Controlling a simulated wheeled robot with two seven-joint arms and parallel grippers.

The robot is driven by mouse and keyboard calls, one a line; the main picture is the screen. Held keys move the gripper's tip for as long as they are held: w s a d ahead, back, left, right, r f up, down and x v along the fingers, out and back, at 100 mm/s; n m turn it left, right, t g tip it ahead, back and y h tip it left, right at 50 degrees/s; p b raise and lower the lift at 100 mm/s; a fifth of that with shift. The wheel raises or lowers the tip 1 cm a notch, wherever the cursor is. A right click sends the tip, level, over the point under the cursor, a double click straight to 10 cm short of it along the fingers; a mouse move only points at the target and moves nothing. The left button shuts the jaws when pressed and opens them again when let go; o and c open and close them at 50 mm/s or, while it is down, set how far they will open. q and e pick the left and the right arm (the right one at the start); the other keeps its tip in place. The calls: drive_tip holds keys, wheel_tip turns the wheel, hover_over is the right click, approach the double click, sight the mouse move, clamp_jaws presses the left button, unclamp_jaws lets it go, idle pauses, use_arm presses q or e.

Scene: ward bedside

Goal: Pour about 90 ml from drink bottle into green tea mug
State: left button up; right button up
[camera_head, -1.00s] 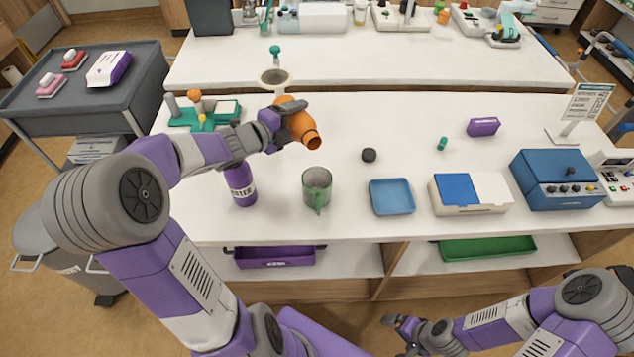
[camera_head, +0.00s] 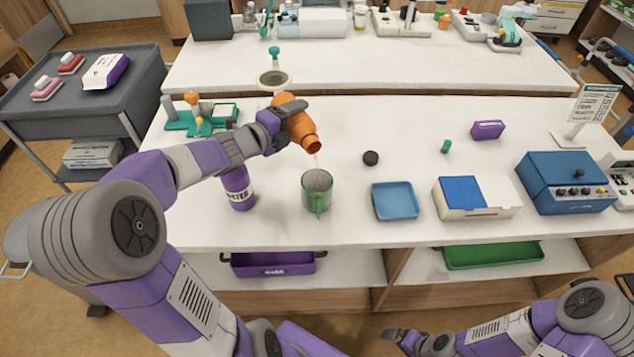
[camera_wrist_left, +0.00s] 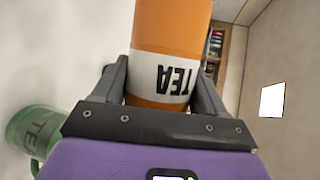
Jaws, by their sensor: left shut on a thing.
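An orange drink bottle (camera_head: 301,128) with a white band is held tilted, mouth down and to the right, above the white table. A thin pale stream runs from its mouth down to the green tea mug (camera_head: 317,196). The mug stands upright on the table, handle toward me. My left gripper (camera_head: 281,117) is shut on the bottle. In the left wrist view the bottle (camera_wrist_left: 165,50) shows "TEA" on its band between the fingers, and the mug (camera_wrist_left: 38,132) is at lower left. My right gripper (camera_head: 396,336) is low at the bottom, away from the table; its jaws are unclear.
A purple bottle (camera_head: 238,190) stands left of the mug. A blue tray (camera_head: 395,201), a black round object (camera_head: 370,158) and a white box with a blue panel (camera_head: 475,198) lie to the right. A green rack (camera_head: 190,122) stands behind at left.

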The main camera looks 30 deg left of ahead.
use_arm(q)
drive_tip(key=shift+w+a+b, duration=0.3)
drive_tip(key=shift+a+b, duration=0.05)
drive_tip(key=shift+a, duration=0.4)
drive_tip(key=shift+w+a+b, duration=0.15)
drive_tip(key=shift+a+b, duration=0.05)
drive_tip(key=shift+b, duration=0.25)
drive_tip(key=shift+m+t+b, duration=0.3)
drive_tip(key=shift+m+b, duration=0.2)
drive_tip(key=shift+b, duration=0.05)
idle(1.3)
